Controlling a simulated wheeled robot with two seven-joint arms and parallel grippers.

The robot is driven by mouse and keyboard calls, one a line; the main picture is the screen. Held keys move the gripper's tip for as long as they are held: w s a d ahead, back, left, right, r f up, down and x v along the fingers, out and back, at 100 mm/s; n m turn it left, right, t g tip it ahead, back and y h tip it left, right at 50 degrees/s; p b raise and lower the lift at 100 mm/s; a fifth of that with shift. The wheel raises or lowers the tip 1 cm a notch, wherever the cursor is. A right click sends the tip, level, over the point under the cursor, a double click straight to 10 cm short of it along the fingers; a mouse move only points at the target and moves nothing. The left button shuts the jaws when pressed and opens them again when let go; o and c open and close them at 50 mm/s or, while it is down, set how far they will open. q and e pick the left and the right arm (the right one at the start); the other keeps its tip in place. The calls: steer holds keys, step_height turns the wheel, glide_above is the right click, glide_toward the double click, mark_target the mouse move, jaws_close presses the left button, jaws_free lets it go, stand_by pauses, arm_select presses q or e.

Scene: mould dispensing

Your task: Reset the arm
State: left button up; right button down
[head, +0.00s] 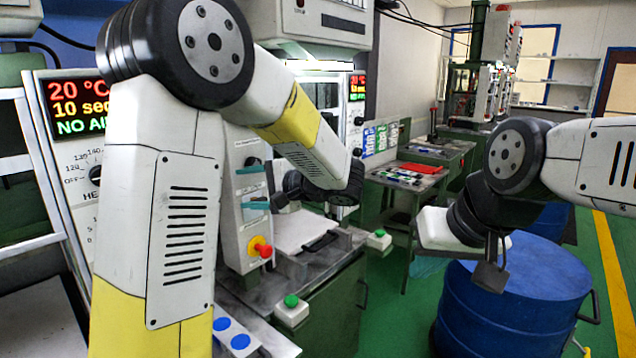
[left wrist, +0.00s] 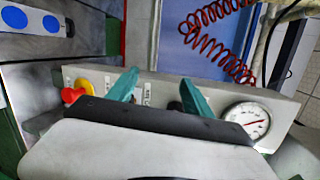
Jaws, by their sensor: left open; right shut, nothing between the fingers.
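My left arm reaches in from the left in the head view, bends at a high elbow and runs down to the right. My left gripper (head: 256,186) points left, in front of the grey control panel (head: 231,205) of the press. Its two teal fingers are apart, with nothing held between them. In the left wrist view the open fingers (left wrist: 160,88) show before the panel. My right arm comes in from the right, bent down at the wrist. My right gripper (head: 490,276) hangs shut and empty in front of the blue drum (head: 527,290); the fingertips' detail is hard to see.
A red-yellow stop button (head: 261,249) and green buttons (head: 291,301) are by the press. A pressure gauge (left wrist: 247,120) and red coiled hose (left wrist: 215,35) are close to the left gripper. A tool table (head: 407,177) stands behind. Green floor is free left of the drum.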

arm_select(q)
steer(key=s+a+f+n+g+h, duration=0.2)
steer(key=s+f+h, duration=0.15)
steer(key=s, duration=0.45)
steer(key=s+a+f+n+g+h, duration=0.2)
steer(key=s+g+h, duration=0.15)
steer(key=s, duration=0.45)
steer(key=s+d+r+n+t+h, duration=0.2)
steer(key=s+d+n+t+h, duration=0.1)
steer(key=s+d+h, duration=0.4)
steer(key=shift+s+d+r+t+h, duration=0.15)
steer(key=shift+s+d+t+h, duration=0.05)
steer(key=shift+d+t+h, duration=0.6)
stand_by(0.8)
